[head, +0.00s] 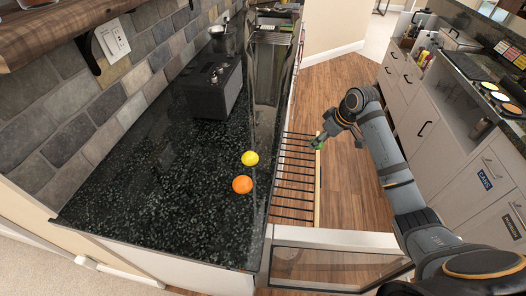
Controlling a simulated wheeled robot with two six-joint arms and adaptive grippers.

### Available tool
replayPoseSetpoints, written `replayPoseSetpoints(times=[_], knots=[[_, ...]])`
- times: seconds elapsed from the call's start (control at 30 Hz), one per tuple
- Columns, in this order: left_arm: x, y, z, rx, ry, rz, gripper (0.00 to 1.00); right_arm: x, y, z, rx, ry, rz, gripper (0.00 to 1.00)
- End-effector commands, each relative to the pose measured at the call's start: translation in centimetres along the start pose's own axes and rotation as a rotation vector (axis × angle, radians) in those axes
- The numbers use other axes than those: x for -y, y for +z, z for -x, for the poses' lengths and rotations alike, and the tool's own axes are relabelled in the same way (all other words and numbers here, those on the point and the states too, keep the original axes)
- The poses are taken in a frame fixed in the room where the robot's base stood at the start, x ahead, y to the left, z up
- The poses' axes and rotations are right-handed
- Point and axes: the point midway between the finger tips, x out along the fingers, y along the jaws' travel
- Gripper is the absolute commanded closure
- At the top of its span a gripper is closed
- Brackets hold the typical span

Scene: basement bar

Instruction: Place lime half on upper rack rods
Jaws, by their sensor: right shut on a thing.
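The upper rack (293,178) is a row of dark rods with a light wooden front edge, pulled out beside the counter at an open low cabinet. My right gripper (320,139) comes in from the right and is over the rack's far front corner. It is shut on a small green thing, apparently the lime half (316,142), mostly hidden by the fingers. I cannot tell whether the lime half touches the rods. My left gripper is not in view.
A yellow lemon (250,158) and an orange (242,184) lie on the dark speckled counter (150,215) near its edge. A black box-shaped appliance (213,92) stands farther back. An open glass door (335,267) sticks out below the rack. White cabinets (450,150) line the right.

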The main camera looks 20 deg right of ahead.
Motion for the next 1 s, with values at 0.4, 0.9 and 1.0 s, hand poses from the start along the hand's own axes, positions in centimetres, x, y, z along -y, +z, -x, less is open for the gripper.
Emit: replayPoseSetpoints(times=[0.4, 0.9, 1.0], knots=[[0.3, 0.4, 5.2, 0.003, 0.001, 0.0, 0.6, 6.1, -1.8, -4.4, 0.0, 0.051, -0.113, 0.77], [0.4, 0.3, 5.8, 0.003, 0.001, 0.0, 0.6, 6.0, 0.7, -10.2, -0.001, 0.05, -0.111, 0.77], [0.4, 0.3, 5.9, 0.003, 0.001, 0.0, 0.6, 6.2, 1.3, -11.5, 0.002, 0.048, -0.113, 0.77]])
